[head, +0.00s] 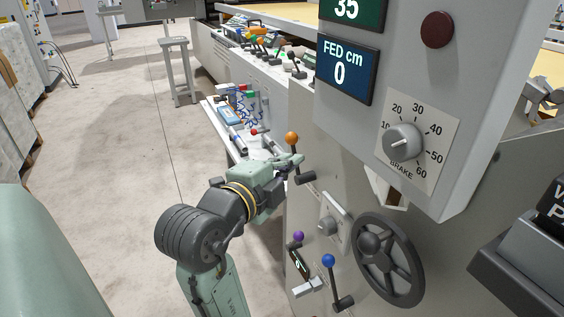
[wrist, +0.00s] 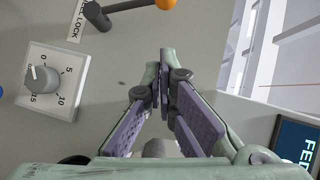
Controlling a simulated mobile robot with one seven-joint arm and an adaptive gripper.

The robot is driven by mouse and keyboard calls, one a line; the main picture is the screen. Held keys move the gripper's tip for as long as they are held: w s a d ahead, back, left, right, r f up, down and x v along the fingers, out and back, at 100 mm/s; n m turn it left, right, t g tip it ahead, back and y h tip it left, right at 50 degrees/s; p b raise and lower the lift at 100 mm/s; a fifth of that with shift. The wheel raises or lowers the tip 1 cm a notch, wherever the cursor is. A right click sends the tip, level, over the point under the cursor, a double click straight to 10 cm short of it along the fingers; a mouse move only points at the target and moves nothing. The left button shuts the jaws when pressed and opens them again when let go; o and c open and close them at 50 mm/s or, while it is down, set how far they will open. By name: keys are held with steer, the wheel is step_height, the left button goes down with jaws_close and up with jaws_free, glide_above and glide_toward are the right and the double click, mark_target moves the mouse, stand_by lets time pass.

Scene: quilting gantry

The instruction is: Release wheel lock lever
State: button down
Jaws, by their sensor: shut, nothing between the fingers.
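The wheel lock lever is a dark lever (wrist: 98,16) with an orange ball knob (wrist: 166,4). In the wrist view it lies at the top edge, beside a label that is cut off and reads "L LOCK". In the head view the orange knob (head: 292,137) stands up from the dark lever (head: 305,178) on the grey machine panel. My gripper (head: 298,159) is just below the knob there and overlaps the lever's shaft in the picture. In the wrist view my gripper (wrist: 166,52) has its fingertips together, empty, and visibly apart from the lever.
A dial (wrist: 43,78) is left of the fingers in the wrist view. The head view shows a purple-knobbed lever (head: 298,237), a blue-knobbed lever (head: 329,261) and a black handwheel (head: 388,258) below. The control box (head: 450,120) overhangs on the right. Open floor (head: 120,150) lies left.

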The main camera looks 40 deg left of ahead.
mark_target(292, 145)
steer(key=w+a+f+p, duration=0.1)
steer(key=w+a+p, duration=0.1)
steer(key=w+a, duration=0.2)
steer(key=shift+d+x, duration=0.3)
steer(key=shift+x, duration=1.35)
steer(key=shift+a+f, duration=0.1)
steer(key=shift+f, duration=0.1)
steer(key=shift+w+a+r+p, duration=0.1)
steer(key=shift+w+a+p, duration=0.25)
steer(key=shift+a, duration=0.1)
steer(key=shift+a+n+g, duration=0.25)
steer(key=shift+n+g, duration=0.05)
steer(key=shift+n, duration=0.1)
steer(key=shift+d, duration=0.15)
